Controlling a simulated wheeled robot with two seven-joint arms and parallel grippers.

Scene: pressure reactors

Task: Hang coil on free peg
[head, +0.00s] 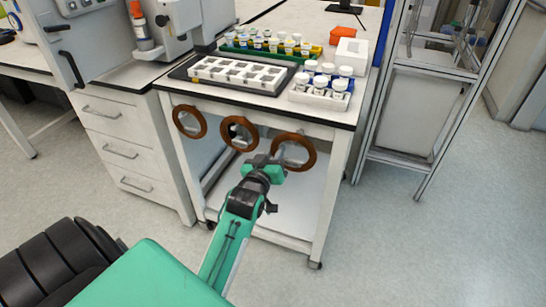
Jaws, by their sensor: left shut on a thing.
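Three brown ring-shaped coils show along the front of the white bench. The left coil (175,119) and the middle coil (224,132) hang below the bench top's front edge. The right coil (314,153) is at the same edge, farther right. My left gripper (268,164) is shut on the right coil at its lower left rim. Whether this coil rests on a peg or is clear of one cannot be told. The pegs are too small or hidden to make out clearly. My right gripper is not in view.
The bench top (225,97) holds a white tray (240,73), a rack of white-capped jars (320,92), a green vial rack (270,46) and a white box (351,52). A drawer cabinet (120,152) stands left. A metal-framed stand (405,118) is right. Floor in front is clear.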

